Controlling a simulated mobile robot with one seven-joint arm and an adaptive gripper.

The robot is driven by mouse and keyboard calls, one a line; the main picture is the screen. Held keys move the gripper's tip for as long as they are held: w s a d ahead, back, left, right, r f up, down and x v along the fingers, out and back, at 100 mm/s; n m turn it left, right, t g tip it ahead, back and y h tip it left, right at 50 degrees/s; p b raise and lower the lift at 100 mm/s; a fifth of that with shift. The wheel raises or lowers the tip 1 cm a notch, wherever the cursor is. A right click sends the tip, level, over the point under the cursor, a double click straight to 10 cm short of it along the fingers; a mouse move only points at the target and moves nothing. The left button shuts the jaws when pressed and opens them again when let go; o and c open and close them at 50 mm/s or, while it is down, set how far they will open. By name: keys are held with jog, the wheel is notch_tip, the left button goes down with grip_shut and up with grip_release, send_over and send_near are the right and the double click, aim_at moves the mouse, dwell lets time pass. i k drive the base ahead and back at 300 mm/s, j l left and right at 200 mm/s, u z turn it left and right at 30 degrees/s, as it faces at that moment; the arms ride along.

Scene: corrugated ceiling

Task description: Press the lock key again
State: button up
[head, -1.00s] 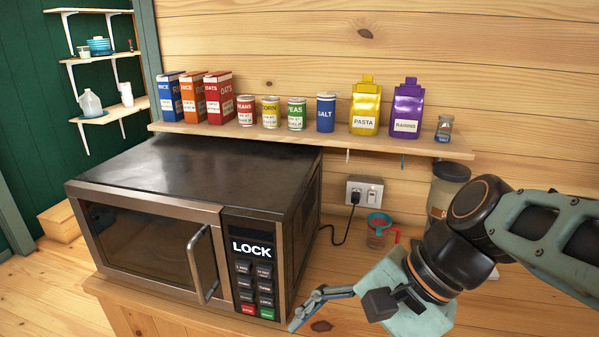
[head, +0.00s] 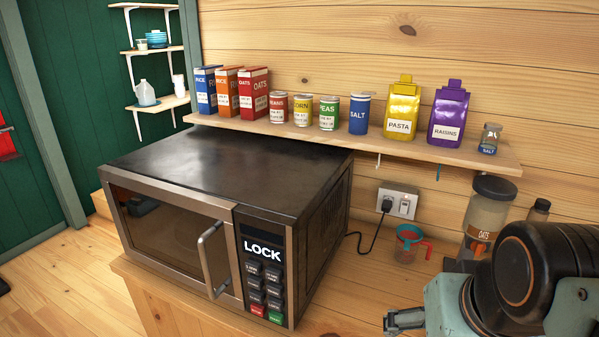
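The microwave (head: 230,170) stands on the wooden counter at the left, its door closed. Its display (head: 264,250) reads LOCK. Below the display is a keypad (head: 265,287) of dark keys, with a red key (head: 257,310) and a green key (head: 276,317) at the bottom. The key labels are too small to read, so I cannot tell which is the lock key. My gripper (head: 390,321) is at the bottom right, to the right of the keypad and apart from it. Part of it is cut off by the frame's lower edge, and its finger opening is not clear.
A shelf (head: 350,146) above holds boxes, cans and bags. A measuring cup (head: 408,246) and an oats jar (head: 487,220) stand on the counter at the right, near my arm. A black cord runs from the wall outlet (head: 399,202). The counter between keypad and gripper is clear.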

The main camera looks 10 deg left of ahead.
aim_at(275, 303)
jog(key=u, duration=1.05)
jog(key=k+j+z, duration=0.1)
jog(key=k, duration=0.2)
